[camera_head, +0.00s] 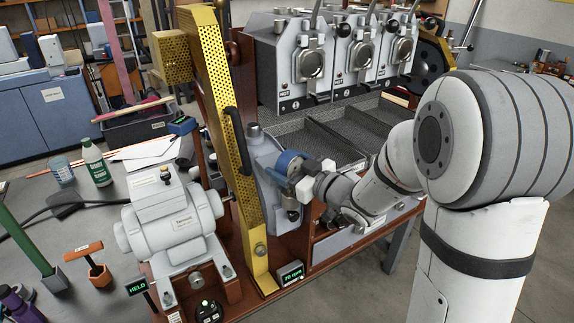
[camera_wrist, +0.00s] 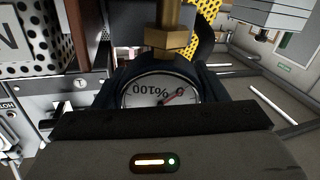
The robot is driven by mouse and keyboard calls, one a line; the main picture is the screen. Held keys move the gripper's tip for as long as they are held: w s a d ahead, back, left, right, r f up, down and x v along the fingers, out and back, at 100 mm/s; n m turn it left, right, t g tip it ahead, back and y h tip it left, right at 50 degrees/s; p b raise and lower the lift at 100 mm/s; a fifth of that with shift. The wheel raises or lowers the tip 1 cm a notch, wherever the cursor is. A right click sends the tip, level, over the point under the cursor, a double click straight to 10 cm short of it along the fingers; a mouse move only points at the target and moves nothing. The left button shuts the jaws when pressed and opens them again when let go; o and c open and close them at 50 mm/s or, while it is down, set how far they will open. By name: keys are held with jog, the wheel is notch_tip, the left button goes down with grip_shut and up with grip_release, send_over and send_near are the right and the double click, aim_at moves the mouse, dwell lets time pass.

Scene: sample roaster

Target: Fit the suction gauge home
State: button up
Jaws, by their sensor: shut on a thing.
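The suction gauge (camera_head: 288,163) is a round, blue-bodied dial in front of the grey housing (camera_head: 262,150), right of the yellow guard. My gripper (camera_head: 303,183) is shut on it. A brass hex fitting (camera_wrist: 168,38) stands at the gauge's rim there. I cannot tell whether the fitting is seated in a port, as the gripper and gauge hide that area.
A yellow perforated guard (camera_head: 228,150) with a black handle stands close left of the gauge. Roaster units (camera_head: 300,62) stand behind. Small displays read HELD (camera_head: 137,288) and 20 rpm (camera_head: 290,274). Open floor lies right.

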jog(key=shift+f+b, duration=1)
jog(key=shift+f, duration=0.1)
jog(key=o, duration=1.1)
jog(key=shift+o, duration=0.2)
jog(key=v, duration=0.8)
jog(key=shift+b, duration=0.45)
jog(key=shift+w, duration=0.15)
